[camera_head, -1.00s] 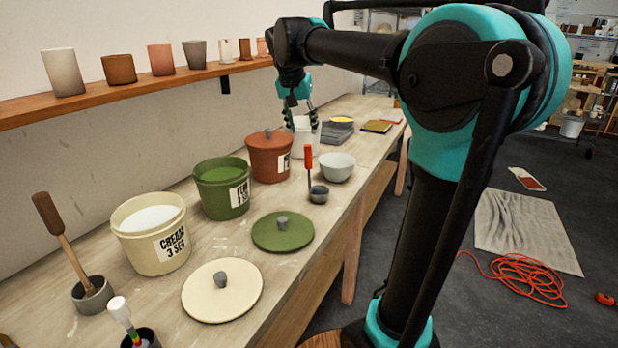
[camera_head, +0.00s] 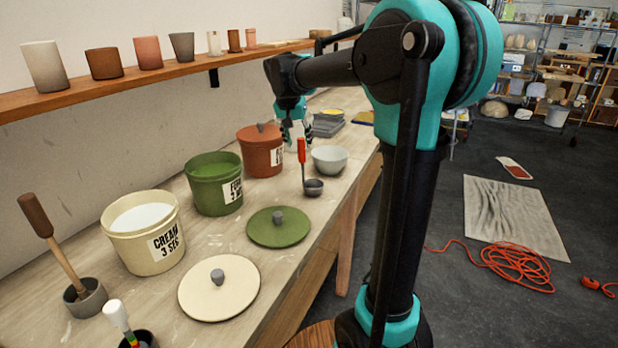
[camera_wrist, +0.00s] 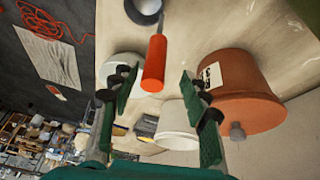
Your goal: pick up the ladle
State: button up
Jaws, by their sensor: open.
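The ladle (camera_head: 301,151) stands on the workbench, its red handle pointing up and its small grey cup at the bottom. My gripper (camera_head: 295,134) is open and empty, pointing down behind the ladle in the head view, near the rust-red bucket. In the wrist view the ladle's red handle (camera_wrist: 154,62) shows between the two open fingers (camera_wrist: 156,86), with its end toward me. The grey cup lies at the top edge, partly cut off. I cannot tell whether the handle is at finger depth; no contact shows.
The lidded rust-red bucket (camera_head: 262,155) and a pale bowl (camera_head: 329,159) stand close on either side of the ladle. A green bucket (camera_head: 214,183), cream bucket (camera_head: 143,230) and loose lids (camera_head: 279,228) are nearer. A wall shelf (camera_head: 150,80) with cups runs above the bench.

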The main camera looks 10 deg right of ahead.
aim_at(303, 151)
jog(key=x, duration=0.4)
jog(key=shift+s+d, duration=0.25)
jog(key=shift+s, duration=0.05)
jog(key=shift+w+d+f, duration=0.15)
jog(key=shift+w+f, duration=0.05)
jog(key=shift+f, duration=0.4)
jog(key=shift+c, duration=0.4)
grip_shut()
